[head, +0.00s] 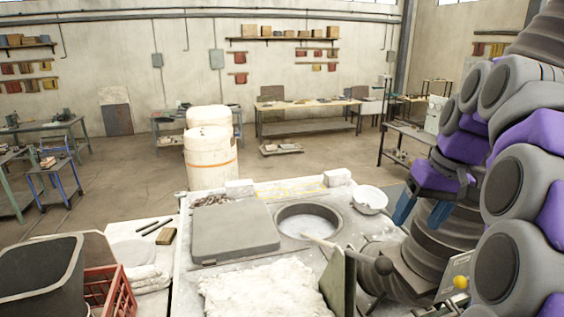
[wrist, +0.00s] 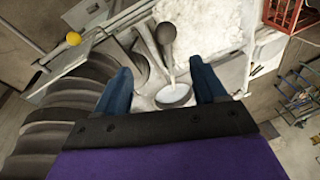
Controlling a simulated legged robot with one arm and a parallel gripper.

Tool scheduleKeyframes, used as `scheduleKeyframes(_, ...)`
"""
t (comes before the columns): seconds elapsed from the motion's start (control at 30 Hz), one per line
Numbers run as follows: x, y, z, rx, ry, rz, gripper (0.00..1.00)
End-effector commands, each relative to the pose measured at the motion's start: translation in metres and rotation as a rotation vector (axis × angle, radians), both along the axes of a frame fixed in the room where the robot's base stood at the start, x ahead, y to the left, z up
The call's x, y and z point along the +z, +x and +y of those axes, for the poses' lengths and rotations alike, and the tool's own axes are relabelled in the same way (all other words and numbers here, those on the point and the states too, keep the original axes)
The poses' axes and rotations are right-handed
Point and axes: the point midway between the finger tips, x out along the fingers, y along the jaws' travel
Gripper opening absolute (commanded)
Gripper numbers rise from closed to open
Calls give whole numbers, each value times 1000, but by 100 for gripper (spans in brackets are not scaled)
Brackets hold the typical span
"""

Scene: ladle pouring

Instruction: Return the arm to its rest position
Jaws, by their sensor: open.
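My gripper (head: 421,212) is at the right of the head view, with its two blue fingers apart and nothing between them. In the wrist view its fingers (wrist: 163,85) frame the round pot opening from above. The pot (head: 279,232) is set in the worktop and holds pale, shiny contents; it also shows in the wrist view (wrist: 160,101). A pale rod (head: 325,244) with a dark rounded end (head: 384,266) lies with its thin tip at the pot's rim. It looks like the ladle, but I cannot tell if its bowl is in the pot.
A white bowl (head: 370,202) stands right of the pot. A grey square lid (head: 235,232) lies to its left, with a white lumpy mass (head: 262,290) in front. A red crate (head: 118,292) is at lower left. White barrels (head: 210,160) stand behind.

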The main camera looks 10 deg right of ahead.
Motion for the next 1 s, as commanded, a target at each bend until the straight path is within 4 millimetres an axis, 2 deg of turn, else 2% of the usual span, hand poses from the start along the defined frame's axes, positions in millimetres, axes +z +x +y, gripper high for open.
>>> scheduleKeyframes(0.07,-11,-1,9,8,0,7,71)
scheduleKeyframes(0.17,-38,-6,34,27,-1,27,71)
scheduleKeyframes(0.3,-95,-20,76,60,-6,67,71)
scheduleKeyframes(0.47,-164,-44,116,93,-15,117,71)
scheduleKeyframes(0.6,-226,-73,145,119,-31,161,71)
scheduleKeyframes(0.77,-300,-112,172,144,-54,208,71)
scheduleKeyframes(1.0,-413,-182,205,169,-103,274,71)
